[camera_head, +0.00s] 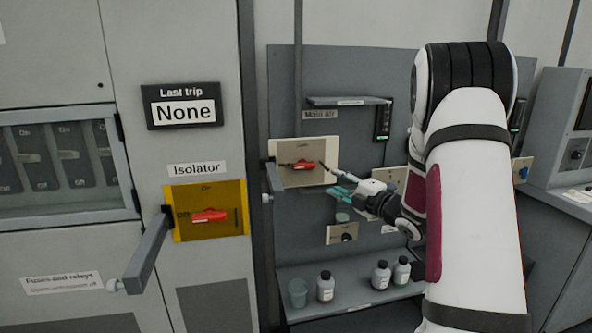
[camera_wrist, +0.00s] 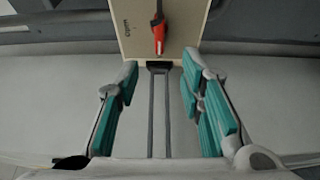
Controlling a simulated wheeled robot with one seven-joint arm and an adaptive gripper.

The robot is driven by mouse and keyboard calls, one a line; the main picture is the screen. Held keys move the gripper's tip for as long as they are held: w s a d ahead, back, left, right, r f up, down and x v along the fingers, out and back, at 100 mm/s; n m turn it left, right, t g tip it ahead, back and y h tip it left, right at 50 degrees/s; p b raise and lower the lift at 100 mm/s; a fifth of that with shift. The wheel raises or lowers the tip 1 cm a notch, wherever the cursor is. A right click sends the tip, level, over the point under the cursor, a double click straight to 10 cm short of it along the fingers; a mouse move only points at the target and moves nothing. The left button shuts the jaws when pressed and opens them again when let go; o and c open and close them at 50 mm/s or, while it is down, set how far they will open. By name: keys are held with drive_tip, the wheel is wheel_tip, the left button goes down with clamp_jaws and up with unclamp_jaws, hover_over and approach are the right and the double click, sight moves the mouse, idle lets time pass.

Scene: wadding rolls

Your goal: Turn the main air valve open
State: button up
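The main air valve is a cream plate (camera_head: 286,150) on the grey panel, under a "Main air" label (camera_head: 320,114). Its red handle (camera_head: 303,165) lies roughly level in the head view. In the wrist view the plate (camera_wrist: 188,25) is at the top, with the red handle (camera_wrist: 158,38) pointing down the picture. My gripper (camera_head: 340,190) is just right of and below the plate. In the wrist view my gripper (camera_wrist: 159,84) is open, its teal fingers apart with nothing gripped. The handle is beyond the fingertips, apart from them.
A yellow isolator plate (camera_head: 225,228) with a red handle is on the left cabinet. Grey bars stick out beside it (camera_head: 145,252) and beside the air valve (camera_head: 275,178). A shelf below holds several bottles (camera_head: 325,287) and a cup (camera_head: 298,292). A small shelf (camera_head: 348,101) is above.

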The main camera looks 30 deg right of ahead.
sight(306, 167)
drive_tip(key=w, duration=0.4)
drive_tip(key=w+a, duration=0.1)
drive_tip(key=w, duration=0.8)
drive_tip(key=shift+w+a, duration=0.3)
clamp_jaws()
